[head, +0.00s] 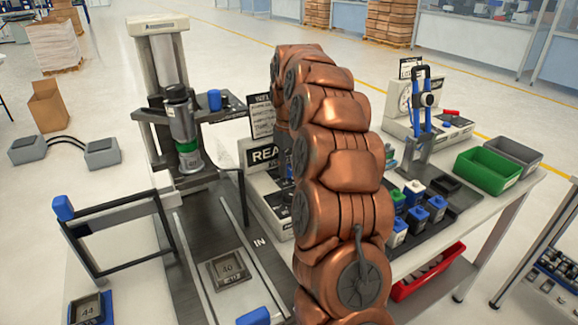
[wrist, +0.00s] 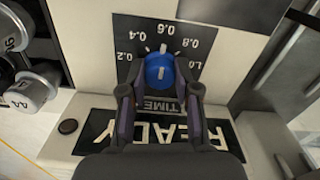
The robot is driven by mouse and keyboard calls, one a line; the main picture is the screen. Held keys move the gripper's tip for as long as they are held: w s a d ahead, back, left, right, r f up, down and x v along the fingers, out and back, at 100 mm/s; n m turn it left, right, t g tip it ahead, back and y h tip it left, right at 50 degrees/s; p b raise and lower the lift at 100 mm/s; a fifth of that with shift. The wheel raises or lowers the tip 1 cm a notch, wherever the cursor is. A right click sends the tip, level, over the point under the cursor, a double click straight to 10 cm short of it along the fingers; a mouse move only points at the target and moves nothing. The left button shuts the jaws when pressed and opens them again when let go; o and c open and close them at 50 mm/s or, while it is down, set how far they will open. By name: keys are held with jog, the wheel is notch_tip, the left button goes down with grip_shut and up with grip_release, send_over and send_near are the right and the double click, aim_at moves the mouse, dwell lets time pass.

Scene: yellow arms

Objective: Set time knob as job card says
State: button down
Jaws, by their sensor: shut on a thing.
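The blue time knob (wrist: 159,72) sits on a dark dial plate (wrist: 190,30) in the wrist view, above the word TIME. The scale reads 0.2 to 1.0 and appears upside down. The knob's white mark points up the picture, roughly toward 0.6; the exact setting is hard to read. My gripper (wrist: 160,88) is shut on the knob, one finger on each side. In the head view my copper arm hides the gripper and knob. A dark printed card (head: 262,115) stands partly behind the arm; its text is too small to read, and I cannot tell if it is the job card.
A READY panel (wrist: 160,133) lies below the knob, with a black button (wrist: 68,126) beside it. A press (head: 180,125) stands left of my arm. A slide marked IN carries a block marked 40 (head: 228,269). Blue-topped blocks (head: 417,215) and a green bin (head: 488,168) stand right.

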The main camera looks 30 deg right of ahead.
aim_at(289, 168)
jog(key=c, duration=0.8)
grip_release()
jog(key=shift+c, duration=0.2)
notch_tip(289, 168, up, 7)
jog(key=shift+f, duration=0.2)
jog(key=shift+r, duration=0.45)
jog(key=shift+a, duration=0.1)
jog(key=s+a+r+p, duration=0.3)
jog(key=s+a, duration=1.1)
jog(key=a, duration=0.2)
jog(key=s+a+f+p, duration=0.1)
jog(key=s+a+f, duration=0.1)
jog(key=s, duration=0.6)
jog(key=s+a+f+g, duration=0.1)
jog(key=s+a+f, duration=0.2)
jog(key=s, duration=0.5)
jog(key=s+a+f+m+p, duration=0.1)
jog(key=s+a+f, duration=0.1)
jog(key=s, duration=0.6)
jog(key=shift+a+f+g+p, duration=0.3)
jog(key=shift+f+g, duration=0.1)
